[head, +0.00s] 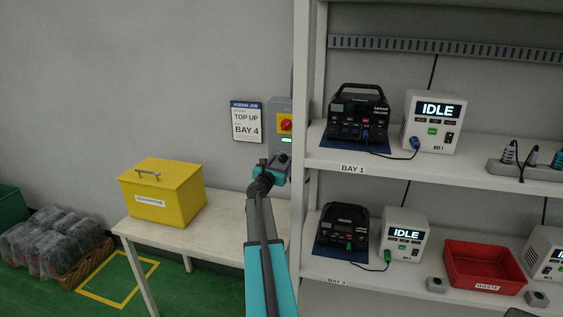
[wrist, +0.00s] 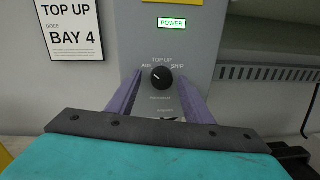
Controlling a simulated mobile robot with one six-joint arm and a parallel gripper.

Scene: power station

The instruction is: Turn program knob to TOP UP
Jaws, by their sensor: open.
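The black program knob (wrist: 162,78) is on a grey wall panel (wrist: 205,45), with AGE at its upper left, TOP UP above and SHIP at its right. Its pale mark seems to point up-left, toward AGE. My gripper (wrist: 160,86) is open, with one purple finger on each side of the knob; I cannot tell whether they touch it. In the head view my gripper (head: 272,168) is at the lower part of the panel (head: 276,108) and the knob is hard to make out. A sign (wrist: 75,30) beside the panel reads TOP UP and BAY 4.
A green POWER light (wrist: 171,23) is lit above the knob. The panel also has a red switch on yellow (head: 285,124). A white table (head: 220,232) with a yellow box (head: 162,200) stands at left. A shelf upright (head: 300,120) is close on the right.

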